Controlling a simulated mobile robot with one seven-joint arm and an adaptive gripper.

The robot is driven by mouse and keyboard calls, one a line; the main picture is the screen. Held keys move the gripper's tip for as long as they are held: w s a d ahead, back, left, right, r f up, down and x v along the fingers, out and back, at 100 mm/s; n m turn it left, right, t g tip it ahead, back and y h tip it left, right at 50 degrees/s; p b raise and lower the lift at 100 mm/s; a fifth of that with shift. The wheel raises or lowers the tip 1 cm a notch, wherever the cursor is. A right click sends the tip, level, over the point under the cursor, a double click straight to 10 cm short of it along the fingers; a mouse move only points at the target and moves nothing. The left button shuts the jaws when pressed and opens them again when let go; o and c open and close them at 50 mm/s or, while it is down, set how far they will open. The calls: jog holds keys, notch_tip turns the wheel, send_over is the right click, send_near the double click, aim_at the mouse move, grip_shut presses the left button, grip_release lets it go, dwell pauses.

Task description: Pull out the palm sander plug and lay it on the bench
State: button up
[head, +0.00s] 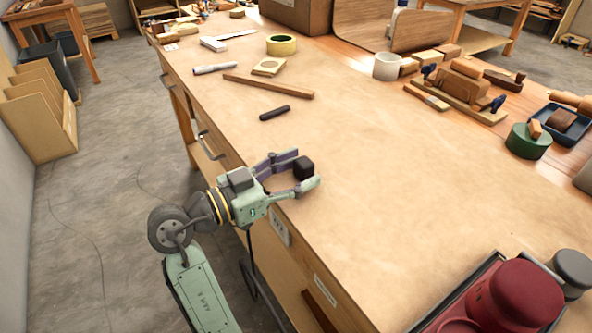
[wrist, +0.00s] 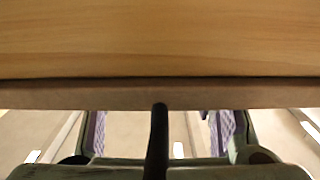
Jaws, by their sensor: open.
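My gripper (head: 307,167) is open at the bench's left edge in the head view, its fingers pointing right over the bench top. A black block (head: 303,167), which looks like the plug, is between or just beside the fingertips; I cannot tell whether they touch it. In the wrist view the two purple-padded fingers (wrist: 160,130) are apart, with a black cord-like strip (wrist: 158,140) running between them. A socket strip (head: 281,228) is on the bench's side below my gripper. I cannot make out the sander for certain.
The bench top (head: 370,220) is clear right of my gripper. A black marker (head: 275,113), a wooden strip (head: 268,86) and a tape roll (head: 281,45) lie farther back. A tray with dark red items (head: 515,300) stands at the lower right. A dark cable (head: 247,270) hangs beside the bench.

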jog(key=shift+a, duration=0.1)
jog(key=v, duration=1.2)
